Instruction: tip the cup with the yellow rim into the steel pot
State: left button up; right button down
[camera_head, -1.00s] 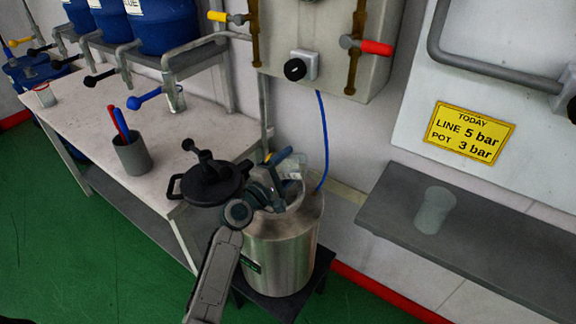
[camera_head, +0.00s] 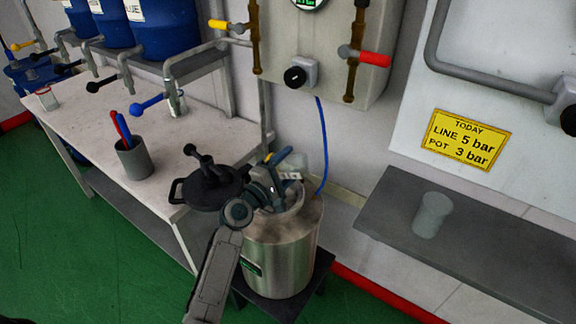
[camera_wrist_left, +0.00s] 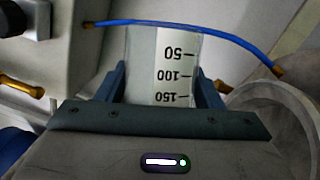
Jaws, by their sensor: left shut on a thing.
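The steel pot (camera_head: 284,262) stands open on a small dark stand right of the white bench; its round mouth (camera_wrist_left: 292,90) shows at the right of the left wrist view. My left gripper (camera_head: 284,176) is over the pot's mouth. It is shut on a clear cup (camera_wrist_left: 143,60), held between both fingers. The cup's scale of 50, 100 and 150 appears upside down in the wrist view. I cannot make out its rim colour or contents. In the head view my gripper and wrist partly hide the cup and pot mouth. My right gripper is not in view.
A black lid (camera_head: 208,190) is beside the pot at the bench (camera_head: 92,130) corner. A grey holder (camera_head: 135,160) with red and blue sticks stands on the bench. A frosted cup (camera_head: 432,214) stands on the grey shelf (camera_head: 490,245). A blue hose (camera_head: 324,140) hangs behind the pot.

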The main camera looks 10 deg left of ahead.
aim_at(288, 157)
pick_arm(q)
jog(key=shift+r+p, duration=0.4)
jog(key=shift+r, duration=0.2)
jog(key=shift+r+m+p, duration=0.15)
jog(key=shift+m+p, duration=0.35)
jog(key=m+p, duration=0.1)
jog(key=m+g+p, duration=0.1)
jog(key=m+g+y+p, duration=0.1)
jog(key=m+p, duration=0.1)
jog(key=shift+r, duration=0.25)
jog(key=m+p, duration=0.1)
jog(key=m+y+p, duration=0.1)
jog(key=m+p, duration=0.1)
jog(key=m+g+p, duration=0.1)
jog(key=shift+r+y+p, duration=0.25)
jog(key=shift+y+p, duration=0.15)
jog(key=m+y+p, duration=0.1)
jog(key=m+p, duration=0.1)
jog(key=p, duration=0.1)
jog(key=shift+r+m+g, duration=0.15)
jog(key=shift+m+g, duration=0.25)
jog(key=m+y+p, duration=0.2)
jog(key=p, duration=0.1)
jog(key=shift+r+m+p, duration=0.15)
jog(key=shift+m+p, duration=0.2)
jog(key=shift+m, duration=0.05)
jog(key=shift+m+y+p, duration=0.6)
jog(key=shift+m+y, duration=0.4)
